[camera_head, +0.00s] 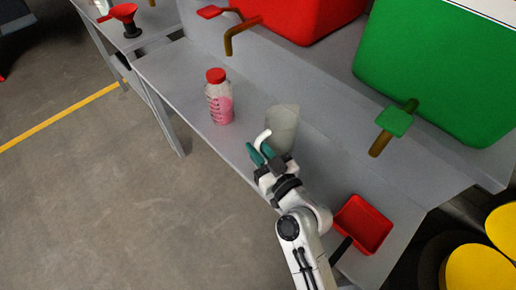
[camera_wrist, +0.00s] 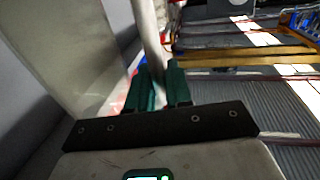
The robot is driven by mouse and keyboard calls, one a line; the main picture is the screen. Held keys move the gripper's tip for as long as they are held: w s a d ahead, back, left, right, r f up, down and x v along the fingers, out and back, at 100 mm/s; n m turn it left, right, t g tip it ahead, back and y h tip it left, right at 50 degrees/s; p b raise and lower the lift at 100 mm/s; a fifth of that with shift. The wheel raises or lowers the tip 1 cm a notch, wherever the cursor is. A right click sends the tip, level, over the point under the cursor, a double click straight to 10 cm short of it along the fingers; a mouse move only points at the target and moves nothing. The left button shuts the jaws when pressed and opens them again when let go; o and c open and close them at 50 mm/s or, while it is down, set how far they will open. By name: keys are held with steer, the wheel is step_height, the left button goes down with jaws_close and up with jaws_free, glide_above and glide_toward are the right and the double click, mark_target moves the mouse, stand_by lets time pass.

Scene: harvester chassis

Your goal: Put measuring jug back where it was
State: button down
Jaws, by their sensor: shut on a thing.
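The measuring jug (camera_head: 283,127) is a pale, translucent grey vessel with a white handle. It stands at the grey bench, and in the head view I cannot tell whether its base touches the surface. My gripper (camera_head: 261,152) has green fingers and is at the jug's left side, shut on the handle. In the wrist view the jug's wall (camera_wrist: 70,50) fills the left side. There the handle (camera_wrist: 150,40) runs down between the green fingertips of my gripper (camera_wrist: 158,85). The jug's lower part is partly hidden by my gripper in the head view.
A bottle with a red cap and pink liquid (camera_head: 219,98) stands left of the jug. A red tray (camera_head: 363,225) lies to the right. Red (camera_head: 300,15) and green (camera_head: 440,65) tanks with taps overhang the bench (camera_head: 180,75).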

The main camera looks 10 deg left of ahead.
steer(key=shift+f, duration=0.15)
steer(key=c, duration=1)
jaws_free()
steer(key=shift+c, duration=0.2)
steer(key=shift+r, duration=0.2)
steer(key=b+v, duration=0.4)
steer(key=v, duration=0.8)
